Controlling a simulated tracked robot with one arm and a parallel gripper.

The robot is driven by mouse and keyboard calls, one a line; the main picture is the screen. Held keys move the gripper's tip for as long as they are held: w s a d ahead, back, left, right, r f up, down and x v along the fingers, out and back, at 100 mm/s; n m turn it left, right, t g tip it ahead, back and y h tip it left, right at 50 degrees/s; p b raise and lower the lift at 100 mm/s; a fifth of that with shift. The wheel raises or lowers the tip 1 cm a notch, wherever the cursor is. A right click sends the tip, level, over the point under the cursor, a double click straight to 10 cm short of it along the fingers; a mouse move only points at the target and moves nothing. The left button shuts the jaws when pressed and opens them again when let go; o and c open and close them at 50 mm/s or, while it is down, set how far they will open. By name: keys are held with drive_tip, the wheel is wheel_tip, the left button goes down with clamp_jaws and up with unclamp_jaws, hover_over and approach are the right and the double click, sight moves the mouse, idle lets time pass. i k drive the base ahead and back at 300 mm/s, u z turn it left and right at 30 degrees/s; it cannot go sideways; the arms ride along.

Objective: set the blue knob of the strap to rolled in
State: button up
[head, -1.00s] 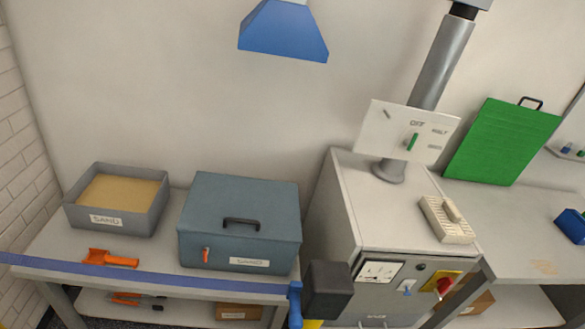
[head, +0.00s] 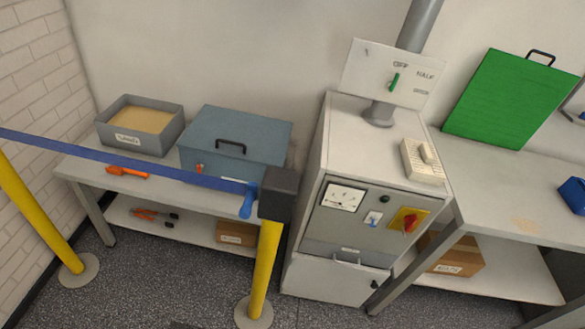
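The blue strap (head: 120,158) is stretched across the left of the head view, from the left edge to a dark cassette (head: 279,194) on top of a yellow post (head: 264,265). The blue knob (head: 248,201) is on the cassette's left side, where the strap meets it, and hangs downward. A second yellow post (head: 38,217) stands at the left, below the strap. My gripper is not in view, so its state and its distance to the knob do not show.
Behind the strap is a bench with a sand tray (head: 175,147) and a blue-grey lidded box (head: 245,124). A grey cabinet (head: 305,225) with a gauge and a red switch (head: 410,224) stands right of the cassette. Speckled floor (head: 165,270) is clear between the posts.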

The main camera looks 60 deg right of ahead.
sight(245, 212)
drive_tip(key=z, duration=0.05)
drive_tip(key=k, duration=0.3)
drive_tip(key=z, duration=0.9)
drive_tip(key=i, duration=1)
drive_tip(key=u, duration=1.45)
drive_tip(key=k, duration=1.2)
drive_tip(key=z, duration=0.5)
